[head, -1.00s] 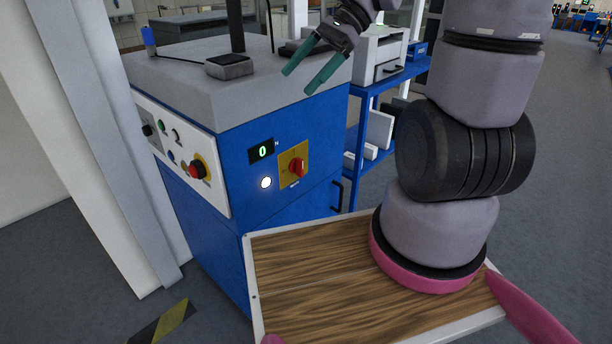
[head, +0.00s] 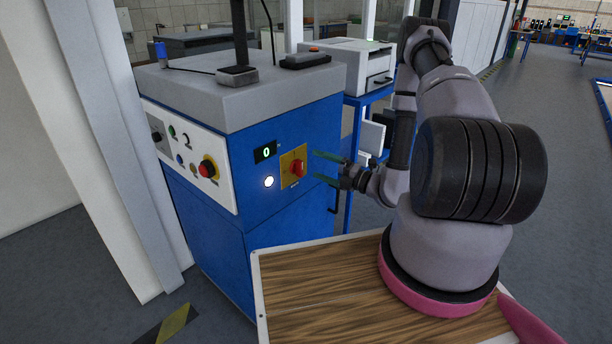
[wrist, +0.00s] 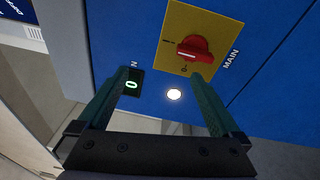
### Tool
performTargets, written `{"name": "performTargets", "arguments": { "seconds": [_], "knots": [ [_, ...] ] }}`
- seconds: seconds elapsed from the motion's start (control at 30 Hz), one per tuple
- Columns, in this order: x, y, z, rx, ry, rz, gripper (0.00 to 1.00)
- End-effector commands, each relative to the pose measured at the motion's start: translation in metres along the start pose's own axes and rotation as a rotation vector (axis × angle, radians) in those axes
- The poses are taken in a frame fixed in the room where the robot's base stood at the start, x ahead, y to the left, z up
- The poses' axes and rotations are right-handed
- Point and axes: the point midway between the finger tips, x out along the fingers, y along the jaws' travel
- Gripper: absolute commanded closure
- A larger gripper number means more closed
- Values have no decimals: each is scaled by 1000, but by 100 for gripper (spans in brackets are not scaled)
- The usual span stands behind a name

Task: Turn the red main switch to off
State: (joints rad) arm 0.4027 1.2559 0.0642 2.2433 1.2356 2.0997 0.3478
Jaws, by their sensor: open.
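The red main switch (head: 297,168) is a rotary knob on a yellow plate (head: 287,178) on the blue front of the machine cabinet. In the wrist view the red knob (wrist: 195,49) is at the top, right of centre, beside the word MAIN. My gripper (head: 316,167) is open and empty, with green fingers pointing at the switch from the right, apart from it. In the wrist view my gripper's fingers (wrist: 168,80) stand on either side of the picture, and the knob shows beyond and between their tips.
A small display (head: 265,152) reading 0 and a lit white lamp (head: 268,182) sit left of the switch. A side panel holds a red button (head: 208,168). A blue shelf with a printer (head: 350,64) stands behind my arm.

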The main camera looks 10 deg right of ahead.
Motion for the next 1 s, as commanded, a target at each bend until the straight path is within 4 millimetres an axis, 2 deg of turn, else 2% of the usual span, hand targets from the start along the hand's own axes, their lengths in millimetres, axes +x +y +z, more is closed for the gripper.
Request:
{"name": "performTargets", "arguments": {
  "seconds": [0.03, 0.1, 0.2, 0.33, 0.47, 0.8, 1.0],
  "knots": [
    [-7, -18, 0, 50, -47, -19, 0],
    [-14, -35, 0, 98, -99, -39, 0],
    [-20, -48, 0, 137, -142, -55, 0],
    [-16, -53, 1, 151, -156, -60, 0],
    [2, -54, 4, 146, -152, -58, 0],
    [64, -57, 12, 146, -151, -57, 0],
    [82, -59, 16, 146, -152, -58, 0]
  ]
}}
